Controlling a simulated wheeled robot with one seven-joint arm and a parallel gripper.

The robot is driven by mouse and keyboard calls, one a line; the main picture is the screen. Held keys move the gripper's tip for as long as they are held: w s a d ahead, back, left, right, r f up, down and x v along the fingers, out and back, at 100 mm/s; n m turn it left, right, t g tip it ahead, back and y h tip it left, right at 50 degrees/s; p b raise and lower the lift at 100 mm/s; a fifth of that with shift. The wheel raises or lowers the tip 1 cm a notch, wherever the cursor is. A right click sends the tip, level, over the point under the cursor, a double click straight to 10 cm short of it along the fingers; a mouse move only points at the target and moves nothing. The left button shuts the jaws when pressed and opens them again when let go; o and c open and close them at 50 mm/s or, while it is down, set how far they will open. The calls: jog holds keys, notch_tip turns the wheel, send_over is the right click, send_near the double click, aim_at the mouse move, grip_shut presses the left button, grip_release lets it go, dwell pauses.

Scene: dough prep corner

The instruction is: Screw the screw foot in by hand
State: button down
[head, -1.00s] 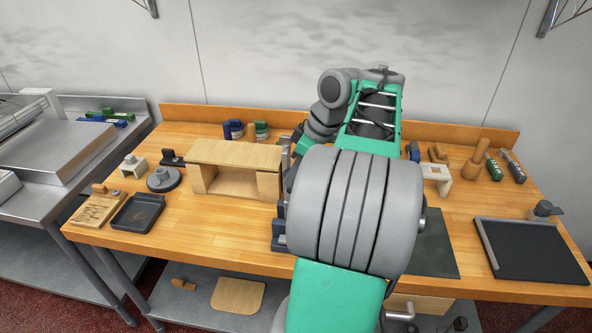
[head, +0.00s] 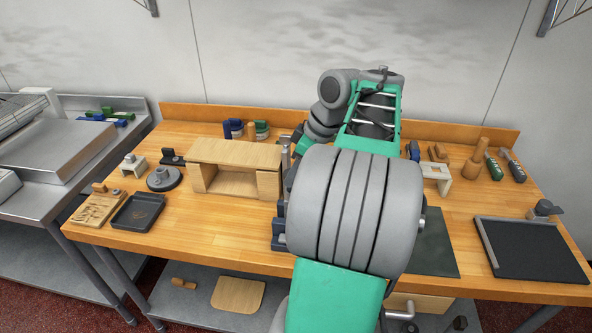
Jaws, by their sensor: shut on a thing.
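My gripper is hidden behind the large grey joint of my own arm, so its jaws and whatever lies between them do not show. I cannot make out the screw foot in this view. Just left of my arm, part of a dark blue-grey fixture (head: 279,236) shows on the bench, mostly covered by the arm. An upright grey metal cylinder (head: 285,152) shows behind it, close to the right end of a wooden open-fronted box (head: 235,152). I cannot tell whether my gripper touches either of them.
The wooden bench (head: 215,225) is clear in front of the box. At left are a black tray (head: 138,212), a grey round disc (head: 163,179) and a small wooden board (head: 97,208). At right are a dark flat plate (head: 530,250), a white bracket (head: 438,176) and a wooden pestle-like piece (head: 476,160).

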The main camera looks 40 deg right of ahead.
jog(key=shift+f+b, duration=1.05)
jog(key=shift+f, duration=0.25)
